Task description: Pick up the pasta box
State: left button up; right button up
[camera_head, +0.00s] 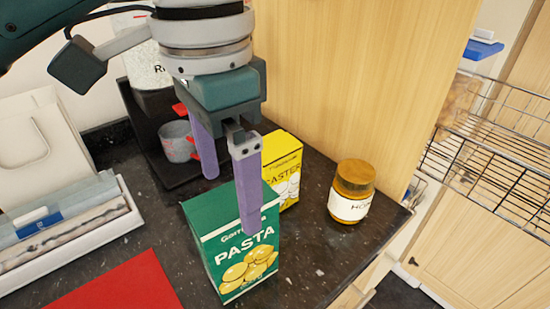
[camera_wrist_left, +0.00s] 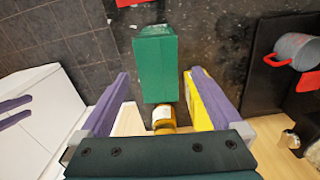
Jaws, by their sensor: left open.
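The green pasta box (camera_head: 228,262) stands upright on the dark granite counter in the head view. Its front shows the word PASTA and yellow pasta shapes. My left gripper (camera_head: 230,203) is open, pointing down over the box, with one purple finger covering part of the box's front in this view. In the left wrist view the box (camera_wrist_left: 155,62) shows beyond and between the two spread fingers (camera_wrist_left: 160,90), and nothing is held. I cannot tell how far the fingertips are from the box. My right gripper is not in view.
A yellow box (camera_head: 286,165) stands close behind the pasta box. A honey jar (camera_head: 351,192) stands to the right, near the counter edge. A grey cup (camera_head: 177,141) sits on a dark stand at the back. A red mat (camera_head: 120,284) and a white tray (camera_head: 125,222) lie left.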

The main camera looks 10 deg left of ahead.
aim_at(237, 239)
pick_arm(q)
notch_tip(237, 239, down, 10)
jog(key=shift+s+r, duration=0.1)
grip_shut()
dwell(1.1)
